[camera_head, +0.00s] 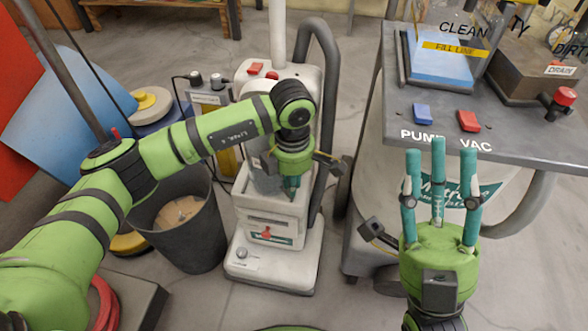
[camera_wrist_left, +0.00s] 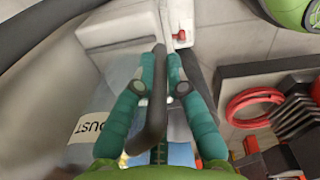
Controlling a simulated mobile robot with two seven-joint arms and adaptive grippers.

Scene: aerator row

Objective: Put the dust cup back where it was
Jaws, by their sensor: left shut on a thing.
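My left gripper (camera_head: 292,187) is at the upright vacuum (camera_head: 270,262), just above its white lower housing. In the left wrist view the gripper (camera_wrist_left: 160,65) is shut on the dark handle (camera_wrist_left: 156,110) of the dust cup. The clear grey dust cup (camera_wrist_left: 105,100) carries a label reading DUST. In the head view the cup (camera_head: 262,180) is mostly hidden behind my gripper and forearm. It is against the vacuum's body; I cannot tell whether it is fully seated. My right gripper (camera_head: 440,160) points up, fingers apart and empty, in front of the grey machine.
A dark bin (camera_head: 185,240) with debris stands left of the vacuum. A grey machine (camera_head: 480,110) with PUMP and VAC switches and clear tanks stands right. The vacuum's curved hose (camera_head: 328,90) rises close to my left wrist. Red rings (camera_wrist_left: 252,105) lie in a dark tray.

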